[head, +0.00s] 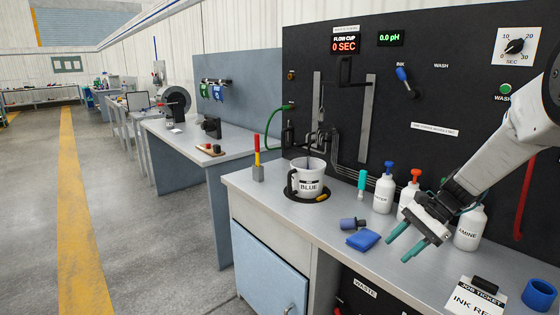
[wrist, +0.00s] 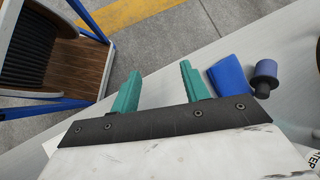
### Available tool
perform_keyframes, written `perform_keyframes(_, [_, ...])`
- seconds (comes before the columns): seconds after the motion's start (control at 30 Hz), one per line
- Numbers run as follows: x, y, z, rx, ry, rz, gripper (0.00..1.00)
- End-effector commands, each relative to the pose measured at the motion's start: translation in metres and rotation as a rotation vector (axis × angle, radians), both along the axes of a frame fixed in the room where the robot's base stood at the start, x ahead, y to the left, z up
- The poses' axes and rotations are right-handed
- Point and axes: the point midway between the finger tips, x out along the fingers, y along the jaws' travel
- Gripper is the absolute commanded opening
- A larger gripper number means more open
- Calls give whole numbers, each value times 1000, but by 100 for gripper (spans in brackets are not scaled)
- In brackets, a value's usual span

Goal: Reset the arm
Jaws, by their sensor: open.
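My gripper (head: 405,242) is at the right in the head view, with its two teal fingers apart and nothing between them. It hangs over the front part of the grey workbench (head: 262,190), in front of the white bottles. In the wrist view my gripper (wrist: 156,84) also shows its fingers spread and empty, with the bench edge and floor beyond. A folded blue cloth (head: 363,240) lies on the bench to the left of the fingers. It also shows in the wrist view (wrist: 228,77), just right of the right finger, apart from it.
A white BLUE cup (head: 309,175) stands on a dark round base. Several bottles, such as the blue-capped one (head: 384,194), stand at the back. A blue-black plug-like piece (head: 350,223), a job ticket (head: 474,298) and a blue ring (head: 539,294) lie on the bench.

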Motion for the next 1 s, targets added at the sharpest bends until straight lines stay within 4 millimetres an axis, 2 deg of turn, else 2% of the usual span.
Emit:
perform_keyframes(0.03, [-20,7,15,-37,-32,74,46])
perform_keyframes(0.1, [-49,14,31,-90,-72,187,46])
perform_keyframes(0.3, [-131,29,68,-236,-180,485,46])
perform_keyframes(0.6, [-238,36,101,-446,-325,843,46])
perform_keyframes(0.8, [-291,36,111,-579,-422,982,46])
perform_keyframes(0.9, [-306,39,116,-624,-472,1006,46])
perform_keyframes(1.0, [-314,43,123,-648,-523,1011,46])
